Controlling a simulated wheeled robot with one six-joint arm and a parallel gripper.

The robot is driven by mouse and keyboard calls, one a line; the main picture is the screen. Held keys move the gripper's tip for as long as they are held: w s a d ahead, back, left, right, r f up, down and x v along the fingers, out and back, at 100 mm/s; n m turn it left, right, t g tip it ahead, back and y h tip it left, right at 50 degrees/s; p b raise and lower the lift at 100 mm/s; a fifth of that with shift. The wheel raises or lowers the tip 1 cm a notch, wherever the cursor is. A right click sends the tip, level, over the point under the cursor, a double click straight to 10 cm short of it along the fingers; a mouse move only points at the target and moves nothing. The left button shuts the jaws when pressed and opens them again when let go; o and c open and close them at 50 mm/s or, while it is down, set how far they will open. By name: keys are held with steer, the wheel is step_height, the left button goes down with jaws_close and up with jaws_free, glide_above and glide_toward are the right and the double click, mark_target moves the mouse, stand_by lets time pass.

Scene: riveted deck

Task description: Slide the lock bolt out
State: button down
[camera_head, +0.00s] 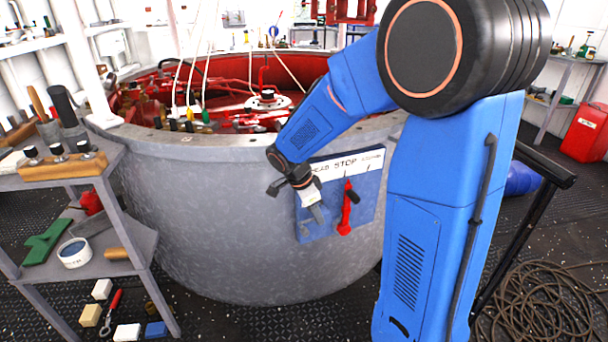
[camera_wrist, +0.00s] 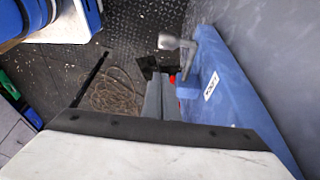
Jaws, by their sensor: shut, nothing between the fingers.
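A blue panel (camera_head: 312,229) with a white label strip reading "STOP" is on the side of the large grey round tub. A red lever (camera_head: 347,210) stands upright on it. In the wrist view a silver piece with a rounded end (camera_wrist: 176,43) sticks out from the blue panel (camera_wrist: 222,110); it looks like the lock bolt. My gripper (camera_head: 318,215) points down in front of the panel's left part, left of the lever. In the wrist view its fingers (camera_wrist: 158,80) are together and empty, short of the silver piece. Contact with the panel cannot be told.
A grey shelf cart (camera_head: 130,238) with tools and small blocks stands at the left. The tub's rim (camera_head: 230,148) rises above the panel. Coiled hose (camera_head: 540,305) lies on the dark floor at the right. Floor in front of the tub is mostly clear.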

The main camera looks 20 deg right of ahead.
steer(key=v, duration=2)
steer(key=shift+d, duration=0.15)
steer(key=shift+s, duration=0.1)
